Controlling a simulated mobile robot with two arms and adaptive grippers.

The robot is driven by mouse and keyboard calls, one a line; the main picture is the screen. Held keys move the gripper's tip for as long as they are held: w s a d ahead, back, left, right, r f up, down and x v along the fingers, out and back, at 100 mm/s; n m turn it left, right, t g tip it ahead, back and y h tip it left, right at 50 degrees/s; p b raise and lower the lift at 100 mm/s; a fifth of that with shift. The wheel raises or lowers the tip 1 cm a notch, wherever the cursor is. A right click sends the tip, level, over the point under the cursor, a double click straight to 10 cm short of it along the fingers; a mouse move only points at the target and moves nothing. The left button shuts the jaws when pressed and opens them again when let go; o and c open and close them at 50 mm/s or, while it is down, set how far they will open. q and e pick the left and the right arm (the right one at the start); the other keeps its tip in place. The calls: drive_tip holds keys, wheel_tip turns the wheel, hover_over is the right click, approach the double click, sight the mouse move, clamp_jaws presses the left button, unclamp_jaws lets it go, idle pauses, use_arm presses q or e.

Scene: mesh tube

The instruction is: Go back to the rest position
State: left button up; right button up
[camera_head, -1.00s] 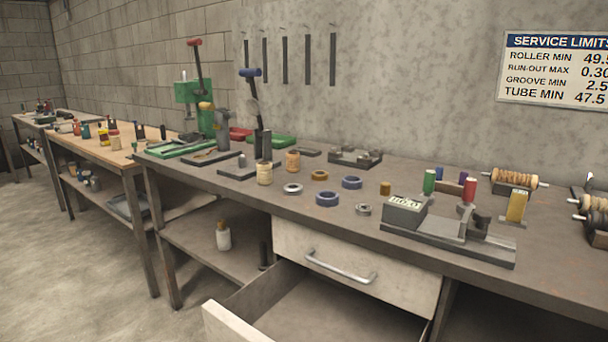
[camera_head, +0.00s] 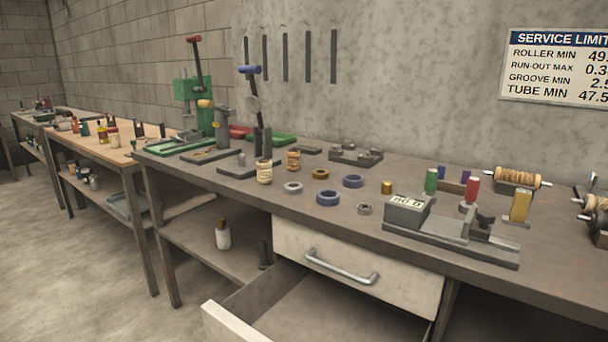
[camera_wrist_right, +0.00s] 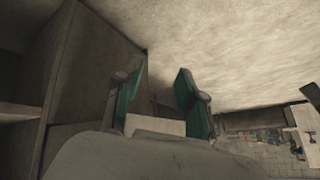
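My right gripper (camera_wrist_right: 158,95) shows in the right wrist view with its two teal-padded fingers apart and nothing between them. It hangs in free space, with a pale floor or wall surface beyond it and a dark panel to the left. Neither gripper shows in the head view. My left gripper is in no view.
In the head view a long grey workbench (camera_head: 450,225) carries rings, rollers, a gauge block (camera_head: 408,212) and a green press (camera_head: 190,95). An open drawer (camera_head: 330,312) juts out at the front, below a shut drawer (camera_head: 355,268). Floor (camera_head: 70,260) at left is clear.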

drive_tip(key=s+d+g+h, duration=0.3)
drive_tip(key=s+d, duration=0.1)
drive_tip(key=d, duration=0.6)
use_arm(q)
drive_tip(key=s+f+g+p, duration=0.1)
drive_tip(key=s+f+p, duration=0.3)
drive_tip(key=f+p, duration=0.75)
use_arm(e)
drive_tip(key=s+f+g, duration=0.1)
drive_tip(key=s+f, duration=0.3)
drive_tip(key=f, duration=0.7)
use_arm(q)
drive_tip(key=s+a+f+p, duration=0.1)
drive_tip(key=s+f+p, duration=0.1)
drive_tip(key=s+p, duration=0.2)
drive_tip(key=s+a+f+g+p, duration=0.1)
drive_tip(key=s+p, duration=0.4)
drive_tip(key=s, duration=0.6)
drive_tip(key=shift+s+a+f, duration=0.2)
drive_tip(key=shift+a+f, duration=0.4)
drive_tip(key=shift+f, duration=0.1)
use_arm(e)
drive_tip(key=s+d+f, duration=0.1)
drive_tip(key=s+f, duration=0.1)
drive_tip(key=s, duration=0.5)
drive_tip(key=s+d+f+n+g, duration=0.1)
drive_tip(key=s+f, duration=0.1)
drive_tip(key=s, duration=0.6)
drive_tip(key=shift+d, duration=0.25)
drive_tip(key=shift+f, duration=0.1)
